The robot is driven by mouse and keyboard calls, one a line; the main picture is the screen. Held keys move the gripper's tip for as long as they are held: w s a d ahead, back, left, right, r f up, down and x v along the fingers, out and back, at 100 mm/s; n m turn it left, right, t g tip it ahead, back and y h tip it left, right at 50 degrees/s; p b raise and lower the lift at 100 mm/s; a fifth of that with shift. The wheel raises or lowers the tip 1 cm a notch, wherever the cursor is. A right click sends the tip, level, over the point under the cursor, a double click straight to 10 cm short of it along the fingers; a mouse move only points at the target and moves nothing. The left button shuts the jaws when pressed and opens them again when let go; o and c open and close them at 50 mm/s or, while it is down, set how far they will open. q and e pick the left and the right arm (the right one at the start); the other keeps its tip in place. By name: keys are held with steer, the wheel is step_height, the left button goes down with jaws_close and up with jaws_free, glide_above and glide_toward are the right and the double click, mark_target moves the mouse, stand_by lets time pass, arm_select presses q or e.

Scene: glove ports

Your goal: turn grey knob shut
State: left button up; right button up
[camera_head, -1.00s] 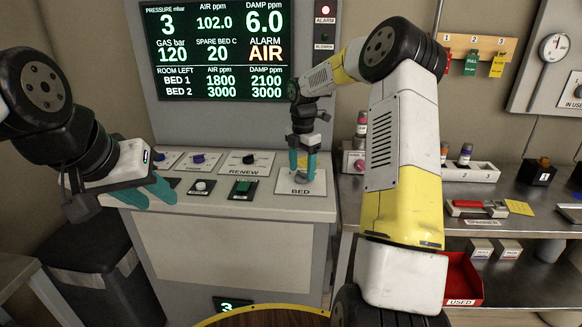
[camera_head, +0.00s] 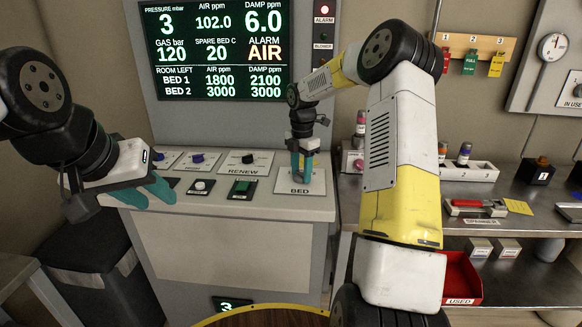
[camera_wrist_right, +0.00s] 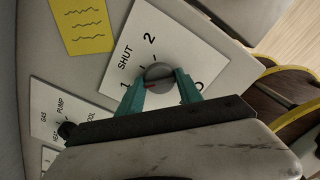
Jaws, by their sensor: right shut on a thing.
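The grey knob (camera_wrist_right: 160,73) sits on a white plate marked SHUT, 1 and 2; another mark is partly covered by a finger. My right gripper (camera_wrist_right: 162,84) is shut on it, with one teal finger at each side. A red mark on the knob shows near the 1, away from the word SHUT. In the head view the right gripper (camera_head: 302,176) reaches down onto the BED plate (camera_head: 318,185), and its fingers mostly hide the knob. My left gripper (camera_head: 160,191) hangs over the console's left front edge, away from the knob; its finger gap is unclear.
The console (camera_head: 240,208) carries other dials and buttons, including a green button (camera_head: 243,187). A screen (camera_head: 220,50) above shows an AIR alarm. A metal bench (camera_head: 480,195) with vials stands at right. A yellow note (camera_wrist_right: 82,24) lies near the plate in the wrist view.

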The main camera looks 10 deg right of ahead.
steer(key=m, duration=0.4)
steer(key=shift+m, duration=2.2)
steer(key=o, duration=1.4)
steer(key=shift+c, duration=0.2)
steer(key=shift+r, duration=0.1)
